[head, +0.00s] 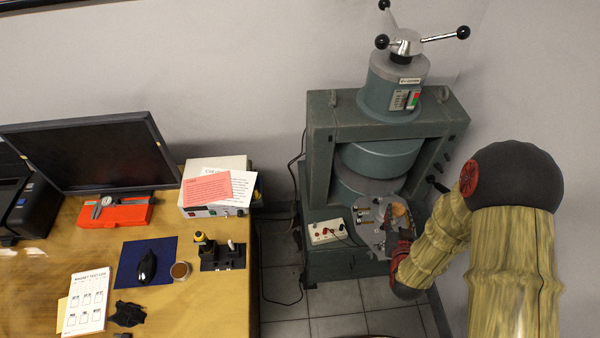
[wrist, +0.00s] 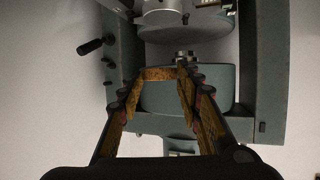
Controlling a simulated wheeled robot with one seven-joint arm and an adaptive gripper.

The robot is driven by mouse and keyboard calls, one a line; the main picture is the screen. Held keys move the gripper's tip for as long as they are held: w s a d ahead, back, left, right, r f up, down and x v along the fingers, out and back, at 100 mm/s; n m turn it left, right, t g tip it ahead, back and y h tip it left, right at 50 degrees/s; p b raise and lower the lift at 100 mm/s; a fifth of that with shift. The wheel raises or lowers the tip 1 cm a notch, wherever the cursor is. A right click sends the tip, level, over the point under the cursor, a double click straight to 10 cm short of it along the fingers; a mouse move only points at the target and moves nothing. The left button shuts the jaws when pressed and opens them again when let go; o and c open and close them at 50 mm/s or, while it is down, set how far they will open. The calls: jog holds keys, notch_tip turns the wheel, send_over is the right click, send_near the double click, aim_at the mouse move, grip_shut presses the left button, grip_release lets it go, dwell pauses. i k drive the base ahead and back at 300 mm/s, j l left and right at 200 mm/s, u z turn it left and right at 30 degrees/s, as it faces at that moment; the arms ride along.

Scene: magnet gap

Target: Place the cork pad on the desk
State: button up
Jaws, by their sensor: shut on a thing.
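The cork pad (wrist: 157,74) is a thin brown piece held between the fingertips of my gripper (wrist: 155,80) in the wrist view. In the head view the cork pad (head: 399,210) shows as an orange-brown round patch at the magnet's gap. My gripper (head: 399,228) is there too, partly hidden by my arm. The wooden desk (head: 205,305) is on the left of the head view, well away from my gripper.
The desk holds a monitor (head: 90,155), blue mat (head: 163,250), cup (head: 180,271) and papers. Its front right is bare.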

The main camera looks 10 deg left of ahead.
aim_at(223, 310)
jog(key=i+l+u, duration=0.15)
jog(key=l, duration=0.2)
jog(key=i+l+u, duration=0.15)
jog(key=l, duration=0.25)
jog(key=u, duration=1.05)
